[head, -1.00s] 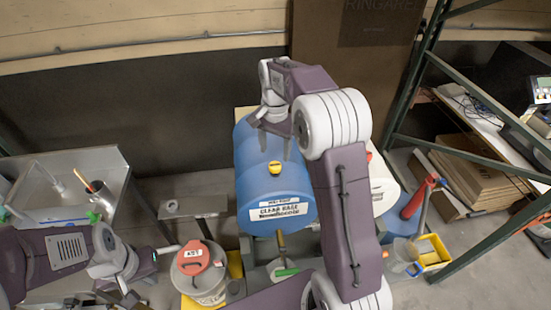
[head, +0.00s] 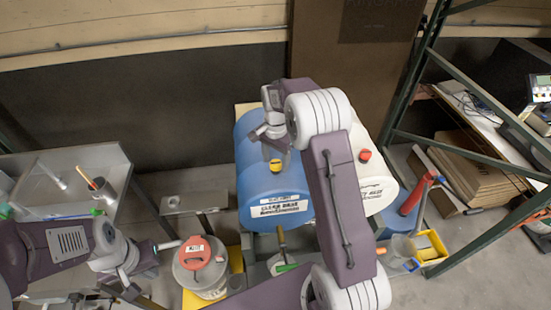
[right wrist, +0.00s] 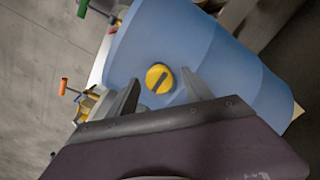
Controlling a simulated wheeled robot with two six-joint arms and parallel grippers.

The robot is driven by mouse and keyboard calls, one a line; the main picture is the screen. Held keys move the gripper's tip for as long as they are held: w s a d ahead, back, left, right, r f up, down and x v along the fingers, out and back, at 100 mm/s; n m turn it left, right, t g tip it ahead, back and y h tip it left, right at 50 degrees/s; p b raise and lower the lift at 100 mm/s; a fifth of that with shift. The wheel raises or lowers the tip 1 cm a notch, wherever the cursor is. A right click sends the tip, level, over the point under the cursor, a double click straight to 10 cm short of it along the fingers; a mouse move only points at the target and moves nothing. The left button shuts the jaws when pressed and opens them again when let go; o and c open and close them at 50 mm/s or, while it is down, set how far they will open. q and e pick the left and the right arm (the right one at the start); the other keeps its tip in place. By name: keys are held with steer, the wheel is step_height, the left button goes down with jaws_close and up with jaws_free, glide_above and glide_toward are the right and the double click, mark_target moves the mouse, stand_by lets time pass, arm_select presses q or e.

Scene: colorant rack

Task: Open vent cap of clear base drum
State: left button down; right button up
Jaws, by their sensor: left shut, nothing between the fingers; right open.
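The clear base drum (head: 275,190) is a blue drum lying on its side in the middle of the head view, with a white label on its front end. Its yellow vent cap (head: 276,166) sits on top near that end. The cap also shows in the right wrist view (right wrist: 160,78), with a dark bar across it. My right gripper (head: 274,155) is open and empty just behind the cap in the head view. In the right wrist view its fingers (right wrist: 162,92) lie either side of the cap; contact cannot be told. My left gripper (head: 130,292) is shut and empty at the lower left.
A white drum (head: 378,183) with a red cap (head: 365,155) lies close on the right. A yellow tray (head: 432,247) and a green rack post (head: 408,85) are on the right.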

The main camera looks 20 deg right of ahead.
steer(key=shift+s, duration=0.1)
steer(key=shift+c, duration=0.3)
steer(key=c, duration=0.6)
jaws_close()
